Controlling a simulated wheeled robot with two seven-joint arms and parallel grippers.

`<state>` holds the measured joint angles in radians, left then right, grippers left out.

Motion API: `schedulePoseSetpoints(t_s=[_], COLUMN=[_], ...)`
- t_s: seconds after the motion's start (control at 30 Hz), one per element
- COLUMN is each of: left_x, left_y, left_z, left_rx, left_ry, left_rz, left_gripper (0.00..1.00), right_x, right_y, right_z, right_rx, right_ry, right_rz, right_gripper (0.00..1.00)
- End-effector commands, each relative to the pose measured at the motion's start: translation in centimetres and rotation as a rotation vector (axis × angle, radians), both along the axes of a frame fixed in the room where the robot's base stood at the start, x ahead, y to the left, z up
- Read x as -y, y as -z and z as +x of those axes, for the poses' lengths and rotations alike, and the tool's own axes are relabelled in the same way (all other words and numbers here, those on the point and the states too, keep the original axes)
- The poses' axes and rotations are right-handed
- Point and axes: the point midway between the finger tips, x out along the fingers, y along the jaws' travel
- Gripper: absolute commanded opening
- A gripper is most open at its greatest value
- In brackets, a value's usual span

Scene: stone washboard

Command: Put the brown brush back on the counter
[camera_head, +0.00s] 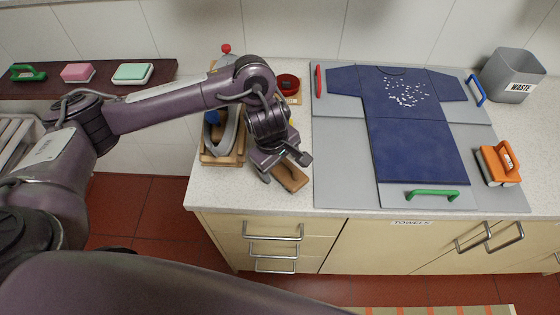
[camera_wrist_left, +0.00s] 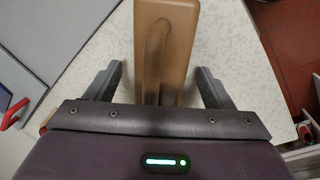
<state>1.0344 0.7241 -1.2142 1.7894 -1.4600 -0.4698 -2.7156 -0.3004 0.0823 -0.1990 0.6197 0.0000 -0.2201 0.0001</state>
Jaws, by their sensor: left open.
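The brown brush (camera_head: 291,178) lies on the speckled counter (camera_head: 250,198) near its front edge, left of the grey board. My left gripper (camera_head: 284,167) is over the brush and partly hides it in the head view. In the left wrist view the brush (camera_wrist_left: 180,35), with its raised handle, runs between the two fingers of my left gripper (camera_wrist_left: 160,84). The gripper is open, with a gap on each side of the brush. The near end of the brush is hidden behind the gripper body. My right gripper is not in view.
A dark blue T-shirt (camera_head: 415,150) lies on the grey board (camera_head: 343,180) with coloured handles. An orange brush (camera_head: 498,163) is at its right, a grey waste bin (camera_head: 512,72) at the back right. An iron (camera_head: 222,135) on a wooden stand is close left of my gripper.

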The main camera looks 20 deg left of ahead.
Motion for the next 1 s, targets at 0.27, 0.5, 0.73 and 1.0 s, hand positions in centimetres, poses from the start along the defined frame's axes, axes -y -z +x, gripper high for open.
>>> schedulePoseSetpoints(t_s=[0.27, 0.5, 0.73, 1.0], left_x=[-0.1, -0.6, -0.9, -1.1], left_y=[-1.8, -6.1, -9.7, -11.9], left_z=[0.0, -0.7, -1.4, -1.8], left_rx=[0.006, 0.008, 0.006, 0.001], left_ry=[0.002, 0.001, 0.001, 0.0], left_rz=[0.001, 0.002, 0.002, 0.0], left_gripper=[0.76, 0.76, 0.76, 0.76], right_x=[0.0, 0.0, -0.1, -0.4], right_y=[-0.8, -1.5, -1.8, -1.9], right_z=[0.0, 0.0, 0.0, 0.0], right_rx=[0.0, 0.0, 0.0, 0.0], right_ry=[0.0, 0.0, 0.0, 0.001], right_rz=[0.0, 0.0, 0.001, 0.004], right_gripper=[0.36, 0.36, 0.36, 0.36])
